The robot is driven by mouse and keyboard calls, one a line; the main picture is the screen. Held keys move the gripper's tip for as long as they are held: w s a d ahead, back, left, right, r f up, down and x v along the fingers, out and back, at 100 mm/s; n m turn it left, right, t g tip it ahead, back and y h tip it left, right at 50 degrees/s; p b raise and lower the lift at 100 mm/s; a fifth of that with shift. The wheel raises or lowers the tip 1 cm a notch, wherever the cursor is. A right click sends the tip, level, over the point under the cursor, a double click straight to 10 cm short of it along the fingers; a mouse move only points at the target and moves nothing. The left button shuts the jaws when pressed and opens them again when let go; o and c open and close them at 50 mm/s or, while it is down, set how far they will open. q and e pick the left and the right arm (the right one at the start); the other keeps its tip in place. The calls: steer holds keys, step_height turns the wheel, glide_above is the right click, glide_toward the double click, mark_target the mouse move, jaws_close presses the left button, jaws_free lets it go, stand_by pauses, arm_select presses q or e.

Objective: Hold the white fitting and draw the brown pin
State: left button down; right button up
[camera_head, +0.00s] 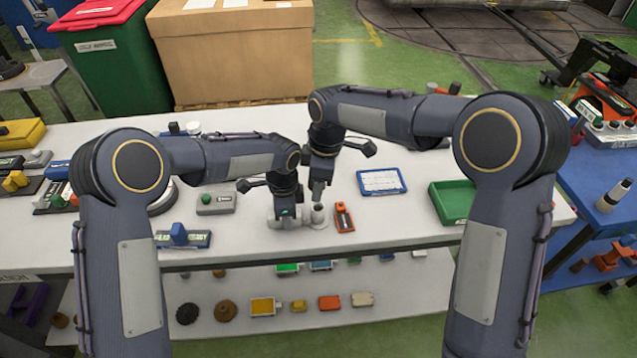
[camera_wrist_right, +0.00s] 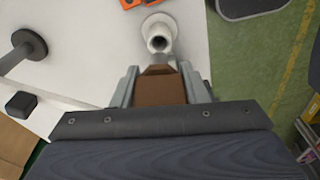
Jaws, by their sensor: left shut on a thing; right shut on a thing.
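The white fitting (camera_head: 318,217) stands on the white table, near its front edge in the head view. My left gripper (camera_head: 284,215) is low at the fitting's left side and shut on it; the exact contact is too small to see. My right gripper (camera_head: 318,192) is above the fitting's upright part, pointing down. In the right wrist view my right gripper (camera_wrist_right: 159,86) is shut on the brown pin (camera_wrist_right: 160,92). The fitting's round mouth (camera_wrist_right: 158,42) shows just beyond the pin's end, with a dark opening. The pin cannot be made out in the head view.
An orange-red block (camera_head: 344,217) lies close to the fitting's right. A blue-framed card (camera_head: 381,182) and a green tray (camera_head: 452,201) lie further right. A grey box with a green button (camera_head: 216,203) and a blue fixture (camera_head: 182,238) are on the left.

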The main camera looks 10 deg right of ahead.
steer(key=shift+r, duration=2.55)
arm_select(q)
steer(key=c, duration=1.1)
jaws_free()
steer(key=shift+o, duration=0.2)
steer(key=shift+r, duration=0.1)
